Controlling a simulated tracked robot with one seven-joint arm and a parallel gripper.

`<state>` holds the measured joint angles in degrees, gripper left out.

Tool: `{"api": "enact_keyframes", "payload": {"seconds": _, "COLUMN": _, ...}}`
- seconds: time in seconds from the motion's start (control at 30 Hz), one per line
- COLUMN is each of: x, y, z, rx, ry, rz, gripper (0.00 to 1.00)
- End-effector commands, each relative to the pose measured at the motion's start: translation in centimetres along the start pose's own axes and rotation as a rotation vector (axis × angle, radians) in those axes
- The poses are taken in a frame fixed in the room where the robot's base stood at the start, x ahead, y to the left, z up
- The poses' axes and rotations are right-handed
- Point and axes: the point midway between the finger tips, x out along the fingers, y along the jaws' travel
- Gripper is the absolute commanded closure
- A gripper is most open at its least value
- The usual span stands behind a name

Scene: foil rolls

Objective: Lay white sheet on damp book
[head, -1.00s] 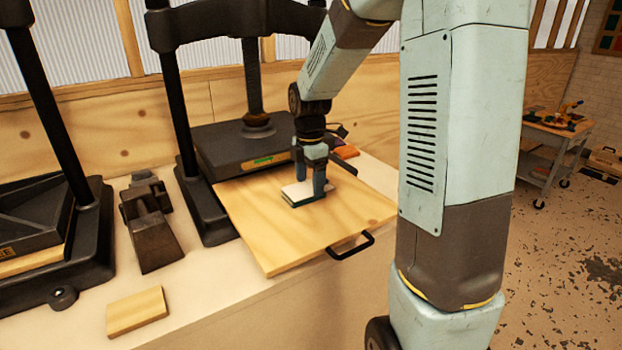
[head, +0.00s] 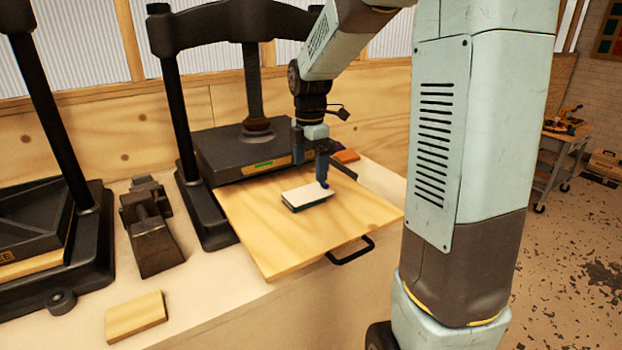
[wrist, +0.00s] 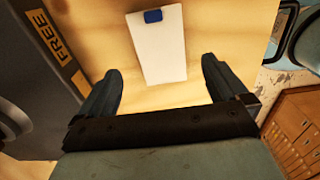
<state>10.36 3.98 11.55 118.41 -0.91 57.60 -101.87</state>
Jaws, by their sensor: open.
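A thin book (head: 290,209) with dark green edges lies flat on the pulled-out wooden board. A white sheet (head: 305,194) lies on top and covers most of its upper face. The sheet also shows in the wrist view (wrist: 158,50), with a small blue tab (wrist: 153,16) at its far end. My gripper (head: 310,170) is above and behind the book, pointing down, apart from the sheet. In the wrist view my gripper (wrist: 162,66) has its fingers wide apart with nothing between them. The book's cover is hidden under the sheet.
The wooden board (head: 255,235) with a black handle (head: 352,250) sticks out of a black press (head: 215,150). An orange block (head: 346,156) lies behind it. A dark metal vise (head: 150,230) and a small wood block (head: 136,315) stand left. The board's front is clear.

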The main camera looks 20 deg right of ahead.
Motion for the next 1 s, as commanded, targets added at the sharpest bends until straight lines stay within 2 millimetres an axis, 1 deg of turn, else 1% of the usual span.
{"api": "enact_keyframes", "payload": {"seconds": 0.03, "x": -1.1, "y": 0.0, "z": 0.0, "rx": 0.0, "ry": -0.001, "rz": 0.002, "gripper": 0.0}}
{"api": "enact_keyframes", "payload": {"seconds": 0.2, "x": -3.9, "y": 0.1, "z": 0.0, "rx": 0.0, "ry": -0.001, "rz": 0.002, "gripper": 0.0}}
{"api": "enact_keyframes", "payload": {"seconds": 0.33, "x": -5.3, "y": 0.0, "z": 0.0, "rx": -0.001, "ry": -0.001, "rz": 0.001, "gripper": 0.0}}
{"api": "enact_keyframes", "payload": {"seconds": 0.47, "x": -6.1, "y": -0.1, "z": -0.1, "rx": 0.004, "ry": -0.001, "rz": 0.001, "gripper": 0.0}}
{"api": "enact_keyframes", "payload": {"seconds": 0.57, "x": -6.7, "y": -0.8, "z": -0.3, "rx": 0.05, "ry": -0.008, "rz": 0.013, "gripper": 0.0}}
{"api": "enact_keyframes", "payload": {"seconds": 0.67, "x": -7.6, "y": -2.4, "z": -0.8, "rx": 0.161, "ry": -0.02, "rz": 0.045, "gripper": 0.0}}
{"api": "enact_keyframes", "payload": {"seconds": 0.8, "x": -8.9, "y": -5.7, "z": -1.7, "rx": 0.399, "ry": -0.03, "rz": 0.113, "gripper": 0.0}}
{"api": "enact_keyframes", "payload": {"seconds": 1.0, "x": -10.2, "y": -10.7, "z": -2.9, "rx": 0.759, "ry": -0.004, "rz": 0.219, "gripper": 0.0}}
